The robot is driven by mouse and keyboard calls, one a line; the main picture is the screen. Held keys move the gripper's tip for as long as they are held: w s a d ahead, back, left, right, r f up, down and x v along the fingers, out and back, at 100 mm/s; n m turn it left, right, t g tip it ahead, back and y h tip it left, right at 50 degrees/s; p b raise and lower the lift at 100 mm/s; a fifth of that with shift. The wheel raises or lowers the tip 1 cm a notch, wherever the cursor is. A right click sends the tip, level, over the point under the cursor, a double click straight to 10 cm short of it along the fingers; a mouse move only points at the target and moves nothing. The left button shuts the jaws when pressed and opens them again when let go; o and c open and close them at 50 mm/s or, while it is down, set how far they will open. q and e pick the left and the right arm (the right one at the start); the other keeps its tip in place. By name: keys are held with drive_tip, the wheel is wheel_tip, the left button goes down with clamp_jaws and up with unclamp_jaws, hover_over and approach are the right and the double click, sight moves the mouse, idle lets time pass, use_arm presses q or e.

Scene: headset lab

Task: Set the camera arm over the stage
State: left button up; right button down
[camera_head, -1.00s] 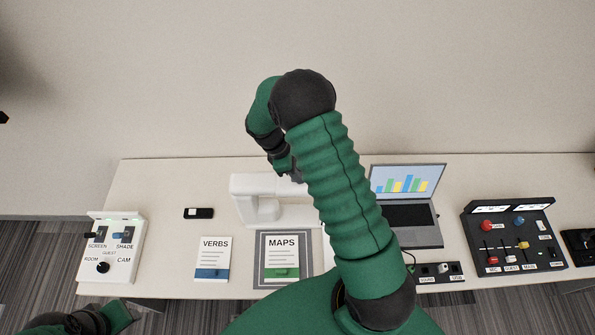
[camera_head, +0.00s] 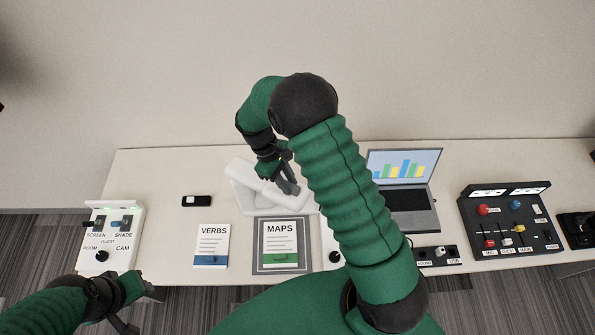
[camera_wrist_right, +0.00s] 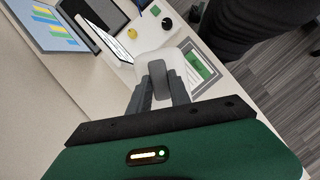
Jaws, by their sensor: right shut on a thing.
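The white camera arm (camera_head: 244,172) belongs to the white document camera behind the stage in the head view. It slants from back left toward front right. My right gripper (camera_head: 287,184) is shut on its front end, whose grey and white head (camera_wrist_right: 158,77) shows between the fingers in the right wrist view. The stage (camera_head: 257,262) is a grey mat with the MAPS booklet (camera_head: 281,243) lying on it. The held end is just behind the stage's back edge. My left gripper (camera_head: 137,309) is open and empty at the lower left, in front of the table.
The VERBS booklet (camera_head: 211,245) lies left of the stage, with a black remote (camera_head: 197,201) behind it. A switch panel (camera_head: 108,240) stands at the left end. A laptop (camera_head: 403,190) and a slider console (camera_head: 508,222) are at the right. My right arm hides part of the table.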

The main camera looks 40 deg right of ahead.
sight(287, 200)
drive_tip(key=a+m, duration=0.1)
drive_tip(key=s+a+m, duration=0.1)
drive_tip(key=shift+s+a+r+y, duration=0.1)
drive_tip(key=shift+a+y, duration=0.3)
drive_tip(key=shift+s+a+m+g+y, duration=0.15)
drive_tip(key=shift+a+m, duration=0.2)
drive_tip(key=shift+a, duration=0.25)
drive_tip(key=shift+s+a+m+g+y, duration=0.15)
drive_tip(key=shift+a+m, duration=0.2)
drive_tip(key=shift+a, duration=0.2)
drive_tip(key=c, duration=1.6)
unclamp_jaws()
drive_tip(key=o, duration=0.4)
drive_tip(key=shift+s, duration=0.1)
